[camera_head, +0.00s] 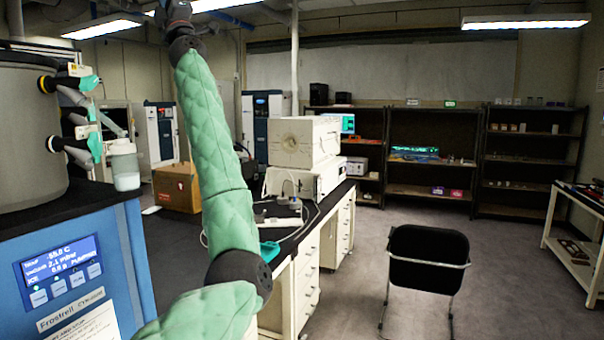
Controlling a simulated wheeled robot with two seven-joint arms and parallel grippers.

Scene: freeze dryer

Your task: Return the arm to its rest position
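My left arm, in a green quilted sleeve, comes in at the bottom left of the head view. It bends at a dark elbow joint and reaches up to the top edge. Only a dark wrist part shows there; the gripper fingers are beyond the frame, so I cannot see whether they hold anything. My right arm and gripper are out of view. The blue freeze dryer (130,250) stands at the left with a lit display (62,270). A flask (123,166) with whitish contents hangs beside its grey drum chamber (30,130), near the teal-handled valves (88,145).
A dark-topped bench with white drawers (307,285) stands behind my arm, carrying a cream instrument (303,142). A cardboard box (177,188) is behind the dryer. A black chair (428,258) stands on open floor at right. Shelves (430,178) line the back; a white cart (572,250) is far right.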

